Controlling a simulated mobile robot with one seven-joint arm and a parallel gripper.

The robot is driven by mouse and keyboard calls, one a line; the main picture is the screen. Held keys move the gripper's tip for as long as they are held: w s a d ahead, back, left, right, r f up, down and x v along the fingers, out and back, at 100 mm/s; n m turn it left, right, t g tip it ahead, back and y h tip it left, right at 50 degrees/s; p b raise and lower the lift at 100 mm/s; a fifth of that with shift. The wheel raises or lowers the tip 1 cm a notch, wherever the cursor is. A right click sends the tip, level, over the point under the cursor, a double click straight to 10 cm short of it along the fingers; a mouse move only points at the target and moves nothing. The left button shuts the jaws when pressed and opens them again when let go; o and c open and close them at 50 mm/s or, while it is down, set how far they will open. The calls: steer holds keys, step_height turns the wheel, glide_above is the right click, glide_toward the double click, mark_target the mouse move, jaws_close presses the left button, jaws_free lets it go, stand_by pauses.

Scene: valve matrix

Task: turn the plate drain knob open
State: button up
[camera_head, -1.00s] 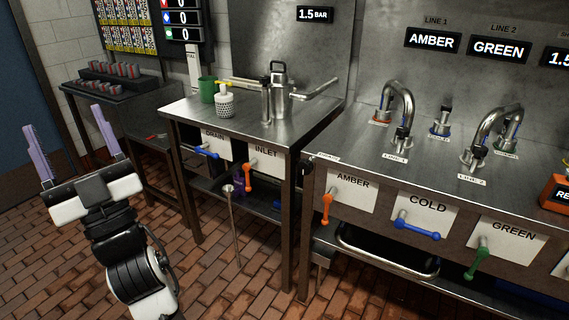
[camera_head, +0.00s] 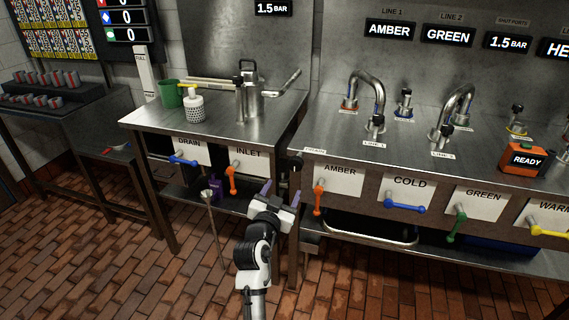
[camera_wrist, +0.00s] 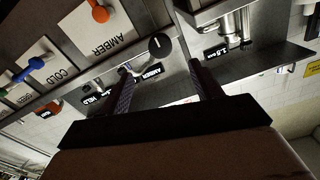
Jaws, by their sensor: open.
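A black round knob (camera_head: 295,161) with a pale mark sits at the left end of the right bench, by a small "DRAIN" label (camera_head: 314,151). In the wrist view, which is upside down, the knob (camera_wrist: 159,46) lies just beyond and between my fingertips, apart from them. My gripper (camera_head: 281,191) is open and empty, its purple fingers pointing up towards the knob; it also shows in the wrist view (camera_wrist: 160,75). A blue handle (camera_head: 184,161) under another "DRAIN" sign (camera_head: 189,145) is on the left bench.
The orange inlet handle (camera_head: 231,180) is left of my gripper, and the orange amber handle (camera_head: 318,200) is close on its right. A metal rail (camera_head: 370,238) runs below the right bench (camera_head: 340,128). The brick floor (camera_head: 340,285) in front is clear.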

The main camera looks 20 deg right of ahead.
mark_target(295, 166)
steer(key=p+x, duration=0.3)
steer(key=x, duration=0.9)
steer(key=shift+d+r, duration=0.1)
steer(key=shift+d, duration=0.1)
steer(key=shift+x, duration=0.75)
steer(key=c, duration=1)
steer(key=shift+o, duration=0.2)
